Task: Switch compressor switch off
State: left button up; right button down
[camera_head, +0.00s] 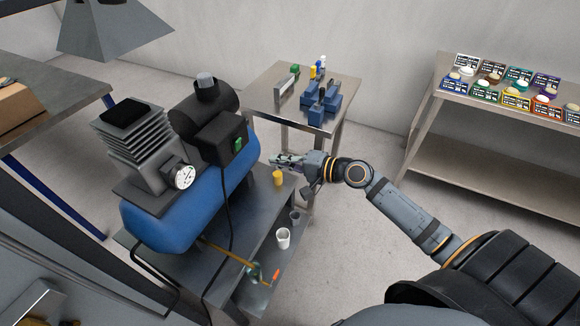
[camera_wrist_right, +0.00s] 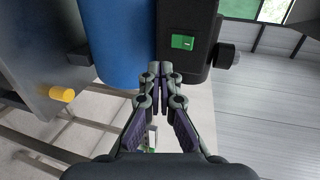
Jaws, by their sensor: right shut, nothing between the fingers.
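The compressor has a blue tank (camera_head: 185,213) and a black motor box (camera_head: 222,143), and it stands on a grey table at the left. Its green switch (camera_head: 238,145) sits on the box's face. In the right wrist view the green switch (camera_wrist_right: 182,42) shows upright on the black box, above and a little right of the fingertips. My right gripper (camera_head: 274,160) is to the right of the compressor, apart from the switch in the head view. In the wrist view its fingertips (camera_wrist_right: 160,70) are together, with nothing between them. My left gripper is not in view.
A black cable hangs from the box. A table with blue tools (camera_head: 320,103) stands behind, and a bench with colored boxes (camera_head: 510,95) at right. Open floor lies between them.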

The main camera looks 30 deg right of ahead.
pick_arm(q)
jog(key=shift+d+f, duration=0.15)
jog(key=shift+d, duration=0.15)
pick_arm(e)
jog(key=v, duration=0.3)
jog(key=shift+s+d+f, duration=0.2)
jog(key=shift+s+f, duration=0.05)
jog(key=shift+s, duration=0.05)
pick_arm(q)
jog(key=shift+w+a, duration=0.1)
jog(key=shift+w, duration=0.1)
